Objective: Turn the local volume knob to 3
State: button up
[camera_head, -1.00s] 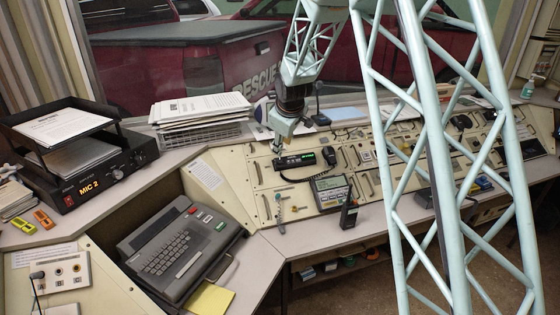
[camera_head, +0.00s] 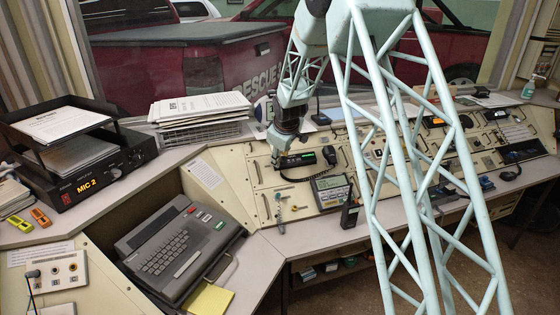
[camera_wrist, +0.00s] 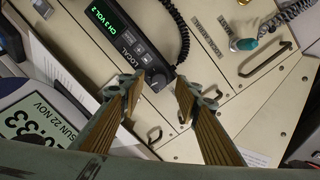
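The local radio unit (camera_wrist: 128,42) is a dark box marked LOCAL in the wrist view. Its green display (camera_wrist: 104,20) reads CH 3 VOL 2. The dark volume knob (camera_wrist: 158,80) sits at the unit's end near the LOCAL mark. My gripper (camera_wrist: 157,88) is open, with one finger to each side of the knob and gaps showing. Whether the fingertips are down at knob height I cannot tell. In the head view my gripper (camera_head: 276,158) is at the left end of the radio unit (camera_head: 299,160), and the knob is hidden.
A coiled cord and handset (camera_head: 329,155) lie right of the unit. A grey meter box (camera_head: 330,190) and a handheld radio (camera_head: 349,214) stand in front. A teal-topped knob (camera_wrist: 244,44) and a drawer handle (camera_wrist: 267,60) are nearby. A clock (camera_wrist: 38,125) is at lower left in the wrist view.

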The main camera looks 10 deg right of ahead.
jog(key=shift+x, duration=0.9)
jog(key=shift+c, duration=0.4)
jog(key=c, duration=0.8)
